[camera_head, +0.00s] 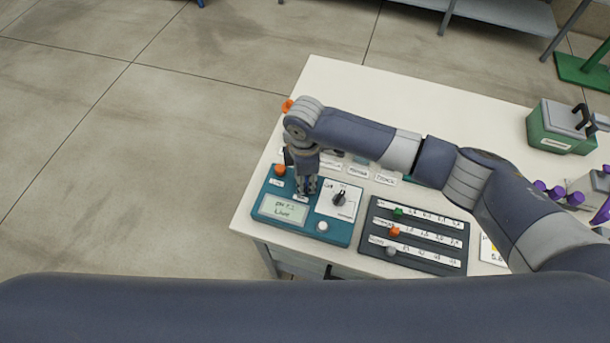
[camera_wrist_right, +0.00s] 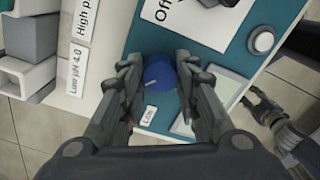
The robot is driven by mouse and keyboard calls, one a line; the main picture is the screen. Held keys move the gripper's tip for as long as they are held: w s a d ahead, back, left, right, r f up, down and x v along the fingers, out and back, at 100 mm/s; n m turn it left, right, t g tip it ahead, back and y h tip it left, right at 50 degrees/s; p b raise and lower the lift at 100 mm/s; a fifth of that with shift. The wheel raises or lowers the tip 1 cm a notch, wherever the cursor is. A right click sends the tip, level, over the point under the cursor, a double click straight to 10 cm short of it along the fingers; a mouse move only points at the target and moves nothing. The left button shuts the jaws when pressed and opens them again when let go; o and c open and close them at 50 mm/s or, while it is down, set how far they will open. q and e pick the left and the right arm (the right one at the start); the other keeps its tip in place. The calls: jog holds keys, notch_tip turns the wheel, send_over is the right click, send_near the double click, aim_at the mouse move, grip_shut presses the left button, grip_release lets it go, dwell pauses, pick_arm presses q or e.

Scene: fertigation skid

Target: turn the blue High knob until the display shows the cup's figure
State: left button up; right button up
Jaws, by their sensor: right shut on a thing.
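The teal control box (camera_head: 334,237) stands at the table's left end. Its display (camera_head: 283,209) shows small text, seemingly "pH 7.1" over a second line that I cannot read surely. In the right wrist view, the blue knob (camera_wrist_right: 158,73) with a pale pointer line sits between the fingers of my right gripper (camera_wrist_right: 157,75), which is shut on it from above. The gripper also shows in the head view (camera_head: 307,190), hiding the knob. A "Low" label (camera_wrist_right: 148,113) lies near an orange knob (camera_head: 280,170). My left gripper (camera_wrist_right: 258,103) hangs beside the table, fingers apart.
A dial with a black pointer (camera_head: 339,198) and a white button (camera_head: 322,226) are on the box. A dark slider board (camera_head: 415,238) stands to its right. Label cards (camera_head: 358,172) lie behind. A green case (camera_head: 560,129) is far right.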

jog(key=shift+n, duration=1)
jog(key=o, duration=1.1)
jog(key=shift+c, duration=0.2)
jog(key=shift+r, duration=0.15)
notch_tip(320, 180, up, 12)
